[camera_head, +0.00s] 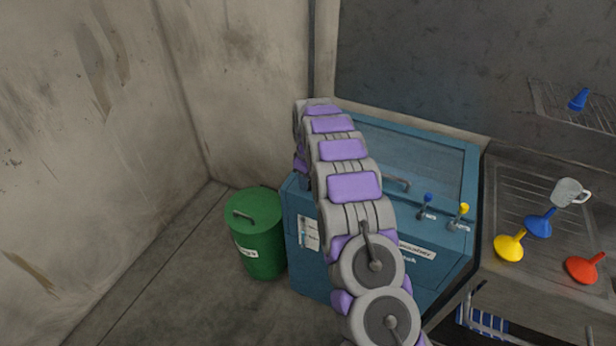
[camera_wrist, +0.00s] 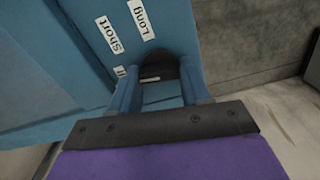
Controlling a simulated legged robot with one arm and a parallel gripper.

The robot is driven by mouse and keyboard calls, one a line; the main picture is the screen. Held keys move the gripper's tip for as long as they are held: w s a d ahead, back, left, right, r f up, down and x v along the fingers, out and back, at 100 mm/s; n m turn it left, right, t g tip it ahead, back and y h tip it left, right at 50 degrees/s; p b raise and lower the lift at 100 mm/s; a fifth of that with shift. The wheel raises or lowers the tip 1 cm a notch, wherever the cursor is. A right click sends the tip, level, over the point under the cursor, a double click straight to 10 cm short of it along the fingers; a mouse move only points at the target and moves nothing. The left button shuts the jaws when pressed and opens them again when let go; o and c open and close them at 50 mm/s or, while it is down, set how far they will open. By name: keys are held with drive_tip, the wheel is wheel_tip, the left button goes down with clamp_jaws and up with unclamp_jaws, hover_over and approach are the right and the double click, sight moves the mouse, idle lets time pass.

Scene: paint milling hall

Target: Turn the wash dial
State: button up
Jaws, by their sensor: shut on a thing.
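The wash dial (camera_wrist: 160,62) shows in the wrist view as a dark rounded piece on the blue panel of the washer (camera_wrist: 85,65). My gripper (camera_wrist: 158,78) has its two blue fingers on either side of the dial and is shut on it. Labels "Short" (camera_wrist: 110,35) and "Long" (camera_wrist: 141,20) lie beside the dial. A third label is mostly hidden by a finger. In the head view the blue washer (camera_head: 305,265) stands behind my arm, which hides the dial and my gripper there.
A green lidded bin (camera_head: 260,245) stands left of the washer, near the wall. The washer's top carries a handle (camera_head: 397,183), a blue-topped lever (camera_head: 428,200) and a yellow-topped lever (camera_head: 462,212). At right, a metal drainboard (camera_head: 515,190) holds funnels and a clear jug (camera_head: 568,192).

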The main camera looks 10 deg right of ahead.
drive_tip(key=m+p, duration=0.2)
drive_tip(key=m, duration=0.1)
drive_tip(key=shift+r, duration=0.15)
drive_tip(key=shift+m+p, duration=0.9)
drive_tip(key=shift+m, duration=1.1)
drive_tip(key=o, duration=1.1)
drive_tip(key=shift+c, duration=0.2)
wheel_tip(320, 180, up, 17)
drive_tip(key=p, duration=0.1)
drive_tip(key=shift+p, duration=0.3)
